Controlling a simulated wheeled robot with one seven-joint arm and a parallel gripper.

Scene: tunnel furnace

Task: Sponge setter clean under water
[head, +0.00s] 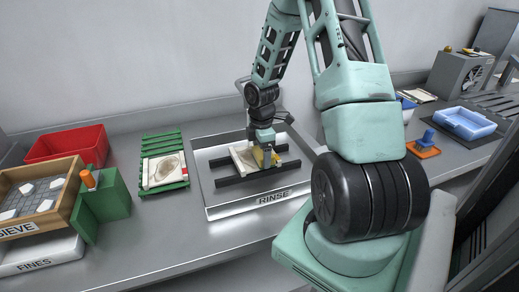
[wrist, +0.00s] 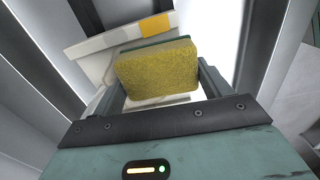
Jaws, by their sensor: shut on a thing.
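My gripper (head: 267,160) is shut on a yellow sponge (wrist: 157,72) with a green back. The sponge is upright between the two fingers in the wrist view. A pale setter plate (head: 243,158) lies on the dark rails in the RINSE basin (head: 272,207), with my gripper and the sponge over its right part. The setter's pale edge, with a yellow patch (wrist: 156,27), shows beyond the sponge in the wrist view. Whether the sponge touches the setter I cannot tell. The setter's face is largely hidden by my gripper, and I cannot make out running water.
Another setter (head: 164,168), with a brown stain, lies on a green slatted rack (head: 160,141) left of the basin. Farther left are a red bin (head: 66,145), a SIEVE box (head: 60,215) and a green block (head: 108,208). A blue tray (head: 465,123) stands at right.

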